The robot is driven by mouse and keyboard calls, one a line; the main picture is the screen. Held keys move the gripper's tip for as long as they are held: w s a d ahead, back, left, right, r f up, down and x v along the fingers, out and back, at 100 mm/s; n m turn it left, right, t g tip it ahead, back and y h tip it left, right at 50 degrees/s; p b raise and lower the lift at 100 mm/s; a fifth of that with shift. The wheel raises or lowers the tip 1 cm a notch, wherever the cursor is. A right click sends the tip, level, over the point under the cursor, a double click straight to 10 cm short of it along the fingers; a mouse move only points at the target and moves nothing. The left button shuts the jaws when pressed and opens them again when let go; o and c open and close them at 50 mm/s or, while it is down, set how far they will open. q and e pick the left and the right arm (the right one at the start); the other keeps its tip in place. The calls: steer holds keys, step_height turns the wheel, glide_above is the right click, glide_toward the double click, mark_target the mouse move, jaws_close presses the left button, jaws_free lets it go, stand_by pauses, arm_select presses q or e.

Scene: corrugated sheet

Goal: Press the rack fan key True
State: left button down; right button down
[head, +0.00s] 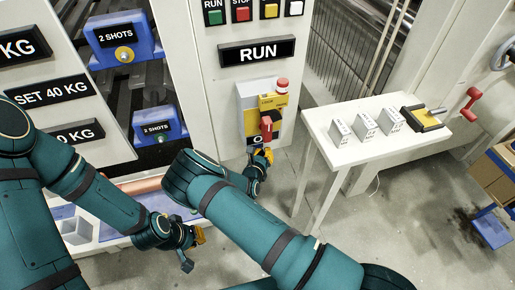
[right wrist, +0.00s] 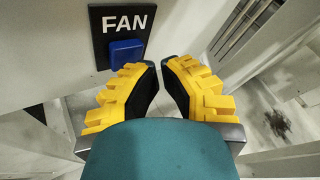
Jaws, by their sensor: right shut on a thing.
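The blue fan key (right wrist: 125,53) sits on a dark plate under a white "FAN" label (right wrist: 128,22) in the right wrist view, just past the left finger. My right gripper (right wrist: 162,75) has its yellow-and-black fingers close together, slightly right of and below the key. I cannot make out what is between them. In the head view the right gripper (head: 263,157) is low by the cabinet, below a red handle (head: 267,128). The key cannot be made out there. My left gripper (head: 200,236) is low at the left; its opening is unclear.
A panel with a "RUN" sign (head: 258,51) and a yellow-and-grey switch box (head: 272,102) stands above the right gripper. A white table (head: 385,150) with small grey blocks (head: 365,123) is to the right. Blue "2 SHOTS" boxes (head: 124,40) are at the left. Floor is open at the lower right.

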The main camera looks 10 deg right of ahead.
steer(key=shift+w, duration=0.15)
stand_by(0.5)
steer(key=shift+w+r, duration=0.4)
steer(key=shift+w, duration=0.05)
stand_by(0.6)
steer(key=shift+s, duration=0.1)
steer(key=shift+s+f+p, duration=0.15)
steer(key=shift+s+p, duration=0.1)
steer(key=shift+p, duration=0.05)
steer(key=shift+s+f, duration=0.1)
steer(key=s+p, duration=0.3)
steer(key=s, duration=0.3)
steer(key=shift+s+f+p, duration=0.15)
steer(key=shift+s+p, duration=0.05)
steer(key=shift+p, duration=0.2)
